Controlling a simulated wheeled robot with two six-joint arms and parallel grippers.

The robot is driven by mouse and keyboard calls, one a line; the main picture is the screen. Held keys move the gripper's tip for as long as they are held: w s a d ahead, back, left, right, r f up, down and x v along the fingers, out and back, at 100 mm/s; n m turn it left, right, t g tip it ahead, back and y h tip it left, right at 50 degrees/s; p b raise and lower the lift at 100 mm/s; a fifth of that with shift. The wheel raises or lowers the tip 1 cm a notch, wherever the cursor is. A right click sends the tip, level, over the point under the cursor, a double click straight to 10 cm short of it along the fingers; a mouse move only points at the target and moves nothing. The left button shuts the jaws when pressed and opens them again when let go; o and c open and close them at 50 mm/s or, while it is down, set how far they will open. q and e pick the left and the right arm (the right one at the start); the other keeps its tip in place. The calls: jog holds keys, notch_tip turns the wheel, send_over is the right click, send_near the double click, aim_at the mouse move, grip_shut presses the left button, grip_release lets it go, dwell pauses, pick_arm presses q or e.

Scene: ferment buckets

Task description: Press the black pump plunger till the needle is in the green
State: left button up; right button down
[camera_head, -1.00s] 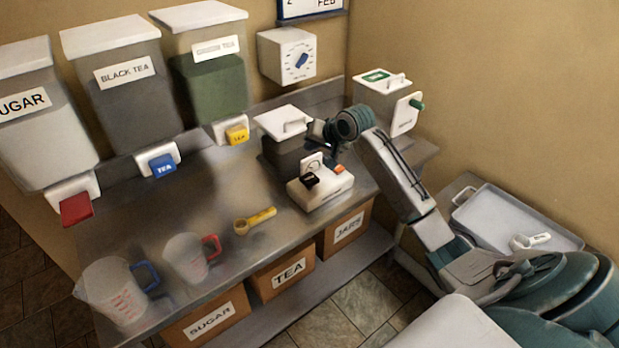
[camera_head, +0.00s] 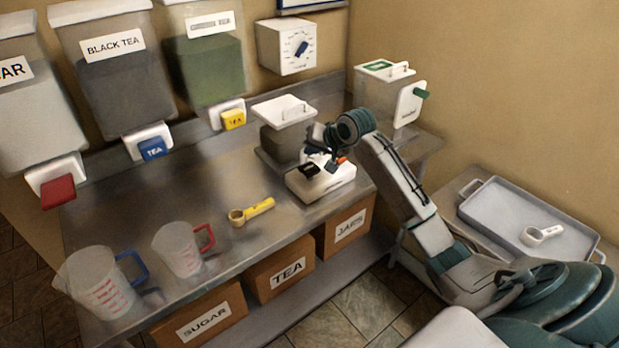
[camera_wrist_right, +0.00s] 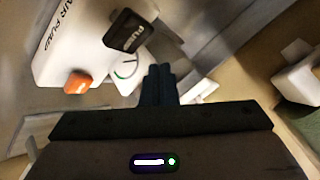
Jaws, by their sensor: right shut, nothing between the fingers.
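The white air pump (camera_head: 322,182) stands on the steel counter. Its black plunger (camera_head: 308,170) shows in the head view, and in the right wrist view the plunger (camera_wrist_right: 129,33) is large at the top. Part of the round gauge (camera_wrist_right: 126,70) with a green arc shows in the wrist view; its needle cannot be read. An orange knob (camera_wrist_right: 77,82) is beside it. My right gripper (camera_head: 331,163) is shut and empty, over the back of the pump near the gauge. In the wrist view its fingers (camera_wrist_right: 158,82) are apart from the plunger. My left gripper is out of view.
A dark lidded bucket (camera_head: 284,130) stands close behind the pump. A yellow scoop (camera_head: 252,211) and two measuring jugs (camera_head: 182,252) are to the left. A tray (camera_head: 500,229) is at the right. The counter between the scoop and pump is clear.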

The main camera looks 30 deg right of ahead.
aim_at(312, 169)
jog(key=shift+f, duration=1.4)
pick_arm(q)
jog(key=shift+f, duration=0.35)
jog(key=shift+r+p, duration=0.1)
jog(key=shift+p, duration=0.2)
pick_arm(e)
jog(key=shift+f, duration=0.1)
jog(key=shift+f, duration=0.25)
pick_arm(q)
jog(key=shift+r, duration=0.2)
pick_arm(e)
jog(key=shift+f, duration=0.1)
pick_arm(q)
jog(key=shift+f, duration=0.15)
pick_arm(e)
jog(key=shift+f, duration=1.65)
dwell(1.3)
